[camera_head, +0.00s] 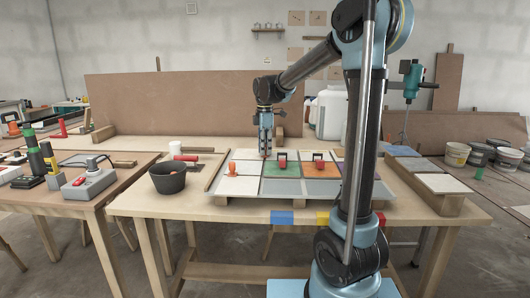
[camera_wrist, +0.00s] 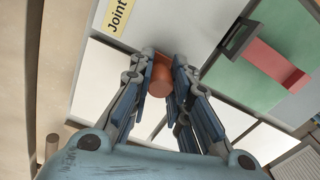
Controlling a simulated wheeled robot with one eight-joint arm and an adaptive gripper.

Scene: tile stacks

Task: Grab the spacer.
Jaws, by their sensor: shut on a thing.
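My gripper (camera_head: 265,152) is low over the tile panel near its back left part, pointing down. In the wrist view, my gripper (camera_wrist: 161,80) has its two fingers closed on both sides of a short orange-brown cylinder, the spacer (camera_wrist: 160,76). The cylinder sits between the fingertips above or on a pale tile; I cannot tell whether it touches the surface. In the head view the spacer is mostly hidden by the fingers.
The tile panel (camera_head: 300,200) carries white, green, orange and purple tiles, some with red-handled tools. An orange piece (camera_head: 232,168) stands on a white tile. A dark bowl (camera_head: 167,178) is at the left. A yellow "Joint" label (camera_wrist: 118,15) lies near the gripper.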

